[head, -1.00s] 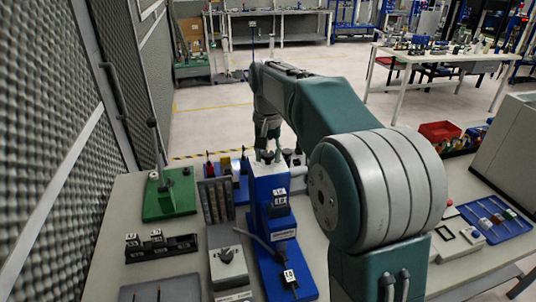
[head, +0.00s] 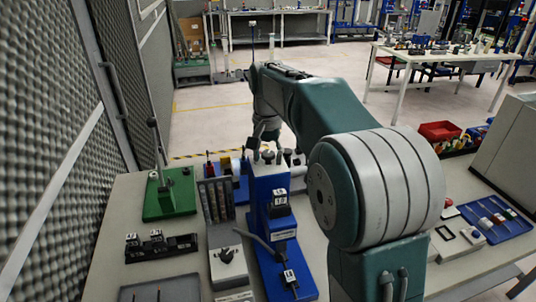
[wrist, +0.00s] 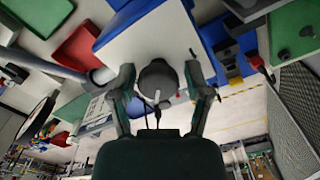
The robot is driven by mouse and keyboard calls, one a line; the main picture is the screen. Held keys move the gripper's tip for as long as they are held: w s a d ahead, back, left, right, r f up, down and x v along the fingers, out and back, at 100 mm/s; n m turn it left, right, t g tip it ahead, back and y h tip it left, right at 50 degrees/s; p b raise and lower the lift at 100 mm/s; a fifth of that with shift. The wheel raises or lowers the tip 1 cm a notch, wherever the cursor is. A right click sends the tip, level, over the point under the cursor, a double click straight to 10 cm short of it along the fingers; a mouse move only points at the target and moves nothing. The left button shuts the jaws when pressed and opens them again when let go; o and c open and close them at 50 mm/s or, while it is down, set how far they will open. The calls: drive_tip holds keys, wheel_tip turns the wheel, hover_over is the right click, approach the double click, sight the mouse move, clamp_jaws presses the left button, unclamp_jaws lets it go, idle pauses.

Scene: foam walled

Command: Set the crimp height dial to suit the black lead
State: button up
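A blue press (head: 255,210) stands upright on the bench, with small white number labels on its front. A dark round knob (head: 268,157) sits on top of it; in the wrist view the dark knob (wrist: 157,78) lies between my fingers. My gripper (head: 266,145) is over the press top, its fingers apart on either side of the knob; in the wrist view gaps show beside it. A black lead (head: 263,242) runs down the press to a tagged end (head: 289,277) on the blue base. The tag's figures are too small to read surely. The dial's setting is not readable.
A grey box with a round knob (head: 227,256) and a grey rack (head: 216,205) stand left of the press. A green stand (head: 170,200) and black holder (head: 160,248) lie further left. A blue tray (head: 497,220) is at right.

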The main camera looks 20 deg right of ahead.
sight(267, 152)
drive_tip(key=shift+r, duration=0.15)
wheel_tip(267, 152, up, 12)
idle(0.7)
drive_tip(key=s+f+n+t, duration=0.3)
drive_tip(key=s, duration=1.3)
drive_tip(key=s+f+n+t, duration=0.2)
drive_tip(key=s+f+n, duration=0.1)
drive_tip(key=s+f, duration=0.8)
drive_tip(key=shift+s+t, duration=0.35)
drive_tip(key=shift+t, duration=0.05)
